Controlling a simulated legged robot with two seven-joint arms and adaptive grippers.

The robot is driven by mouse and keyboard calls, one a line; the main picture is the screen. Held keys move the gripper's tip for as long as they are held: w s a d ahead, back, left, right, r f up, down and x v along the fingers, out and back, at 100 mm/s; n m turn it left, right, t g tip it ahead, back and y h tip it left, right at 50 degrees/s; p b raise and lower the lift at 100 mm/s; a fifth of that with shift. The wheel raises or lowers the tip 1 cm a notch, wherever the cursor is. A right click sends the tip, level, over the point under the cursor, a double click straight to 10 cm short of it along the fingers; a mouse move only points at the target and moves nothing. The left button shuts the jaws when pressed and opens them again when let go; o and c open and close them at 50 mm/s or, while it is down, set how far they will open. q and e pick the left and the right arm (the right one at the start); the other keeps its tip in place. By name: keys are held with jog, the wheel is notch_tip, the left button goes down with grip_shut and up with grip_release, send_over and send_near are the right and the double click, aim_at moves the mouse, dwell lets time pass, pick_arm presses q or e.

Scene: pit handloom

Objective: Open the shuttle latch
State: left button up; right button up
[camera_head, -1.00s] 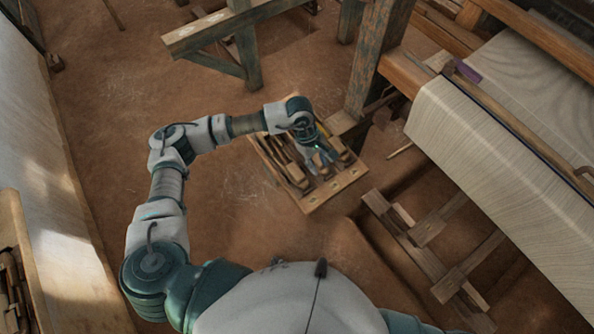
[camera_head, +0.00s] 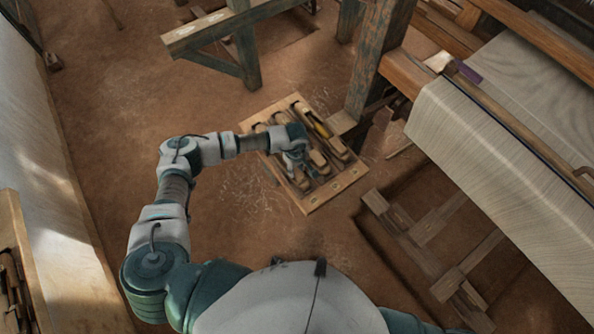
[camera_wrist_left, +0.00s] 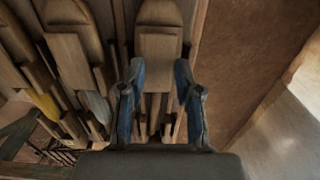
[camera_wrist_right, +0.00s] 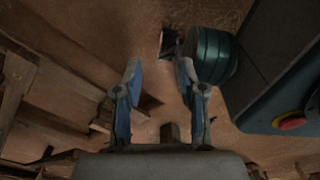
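Several wooden shuttles lie side by side in a wooden tray (camera_head: 321,198) on the floor. One shuttle (camera_head: 342,147) near the tray's right side is bare of the arm. No latch can be made out clearly. My right gripper (camera_wrist_right: 160,82) is open and empty above bare floor, outside the head view.
The loom's dark wooden post (camera_head: 375,62) stands just beyond the tray's upper right. White cloth (camera_head: 480,150) stretches over the loom at right. A pit with wooden treadles (camera_head: 412,240) opens below it. The earth floor (camera_head: 120,90) left of the tray is clear.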

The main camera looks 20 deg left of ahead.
pick_arm(q)
jog(key=shift+a+f, duration=0.1)
jog(key=shift+f, duration=0.8)
jog(key=shift+s+f, duration=0.1)
jog(key=shift+s, duration=0.1)
jog(key=shift+s+d+f, duration=0.1)
jog(key=shift+s+d, duration=0.05)
jog(key=shift+d, duration=0.25)
jog(key=shift+d+f, duration=0.1)
grip_shut()
jog(key=shift+w, duration=0.2)
pick_arm(e)
jog(key=shift+w, duration=0.25)
jog(key=shift+a, duration=0.1)
